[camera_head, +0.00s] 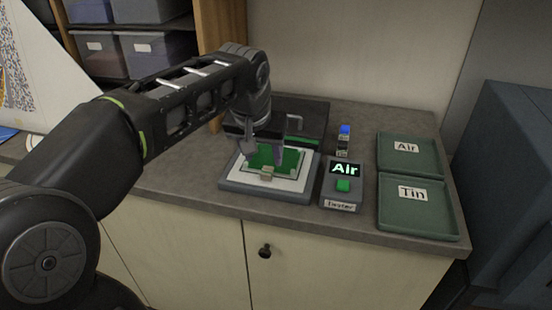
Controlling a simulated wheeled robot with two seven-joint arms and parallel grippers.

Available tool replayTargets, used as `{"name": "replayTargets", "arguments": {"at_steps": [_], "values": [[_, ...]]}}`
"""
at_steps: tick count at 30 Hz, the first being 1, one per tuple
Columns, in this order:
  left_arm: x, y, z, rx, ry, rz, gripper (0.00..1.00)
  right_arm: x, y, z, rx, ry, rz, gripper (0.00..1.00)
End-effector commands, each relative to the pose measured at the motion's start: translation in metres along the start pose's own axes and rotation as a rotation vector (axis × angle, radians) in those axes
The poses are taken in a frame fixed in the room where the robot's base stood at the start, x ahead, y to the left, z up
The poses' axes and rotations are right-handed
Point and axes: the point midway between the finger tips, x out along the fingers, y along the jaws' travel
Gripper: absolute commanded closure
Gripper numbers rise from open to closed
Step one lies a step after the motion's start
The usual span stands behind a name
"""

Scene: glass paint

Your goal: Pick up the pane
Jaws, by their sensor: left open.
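A pane (292,160), seen as a green sheet, lies on the white-topped, grey-based stand (233,182) on the counter. A small tan block (267,173) sits at its front edge. My left gripper (264,156) is open, directed down over the pane, with its fingers apart. It hides part of the pane, and I cannot tell whether the fingers touch it. My right gripper is not in view.
A tester (343,169) showing "Air" stands right of the stand. Green trays labelled "Air" (407,161) and "Tin" (438,222) lie farther right. A small blue-topped item (344,131) stands behind the tester. A dark box (306,114) is behind the stand.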

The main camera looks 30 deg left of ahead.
Motion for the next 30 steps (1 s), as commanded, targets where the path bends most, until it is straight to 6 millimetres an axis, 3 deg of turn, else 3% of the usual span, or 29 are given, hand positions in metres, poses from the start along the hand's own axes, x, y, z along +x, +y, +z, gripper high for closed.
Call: {"name": "replayTargets", "arguments": {"at_steps": [9,20,30], "values": [[0.025,-0.001,0.000,0.000,-0.003,0.000,0.51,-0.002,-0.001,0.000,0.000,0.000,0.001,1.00],[0.029,-0.001,0.000,0.000,-0.002,0.001,0.51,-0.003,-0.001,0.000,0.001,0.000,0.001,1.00],[0.073,-0.005,-0.001,0.001,-0.005,0.001,0.51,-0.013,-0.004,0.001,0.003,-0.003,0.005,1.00]]}}
